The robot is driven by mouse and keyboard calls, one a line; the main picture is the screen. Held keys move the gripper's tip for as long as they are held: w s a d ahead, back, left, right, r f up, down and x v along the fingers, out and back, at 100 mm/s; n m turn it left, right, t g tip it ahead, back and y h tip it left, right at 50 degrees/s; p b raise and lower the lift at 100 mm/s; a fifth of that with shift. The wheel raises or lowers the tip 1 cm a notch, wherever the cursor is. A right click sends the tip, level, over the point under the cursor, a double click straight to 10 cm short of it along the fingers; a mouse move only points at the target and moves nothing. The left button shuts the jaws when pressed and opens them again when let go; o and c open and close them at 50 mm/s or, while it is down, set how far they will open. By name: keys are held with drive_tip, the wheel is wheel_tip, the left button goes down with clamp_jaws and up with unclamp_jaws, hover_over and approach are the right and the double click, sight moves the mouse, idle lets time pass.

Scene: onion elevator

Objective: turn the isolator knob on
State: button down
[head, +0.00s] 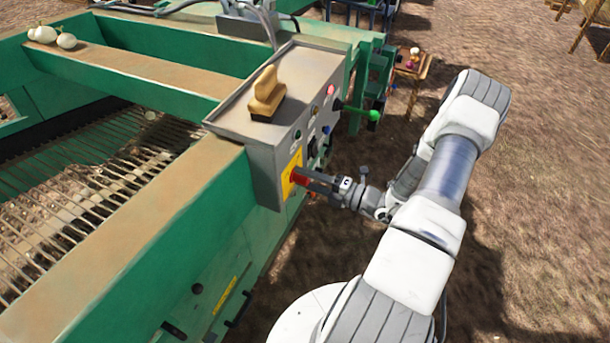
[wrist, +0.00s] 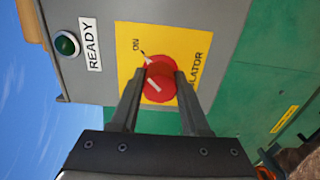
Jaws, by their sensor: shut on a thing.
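The isolator knob (wrist: 159,88) is red with white marks and sits on a yellow plate (wrist: 125,62) lettered ON and ISOLATOR, part of which is hidden. In the wrist view the lettering is turned sideways. A white mark on the knob's face slants from upper left to lower right, and a short mark lies by its rim towards ON. My gripper (wrist: 160,76) is shut on the knob, one finger on each side. In the head view my gripper (head: 308,181) reaches from the right to the red knob (head: 298,177) on the yellow plate (head: 287,178).
The grey control box (head: 262,160) carries a green button (wrist: 67,44) labelled READY and other lamps and switches. A wooden-handled brush (head: 267,97) lies on top. A lever with a green ball (head: 375,115) sticks out beyond. Green machine frame borders the left; open ground lies right.

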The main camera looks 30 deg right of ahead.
idle(0.4)
drive_tip(key=shift+c, duration=1.9)
unclamp_jaws()
drive_tip(key=shift+s+d, duration=0.1)
drive_tip(key=b+v, duration=0.1)
drive_tip(key=v, duration=1.6)
drive_tip(key=shift+s, duration=0.1)
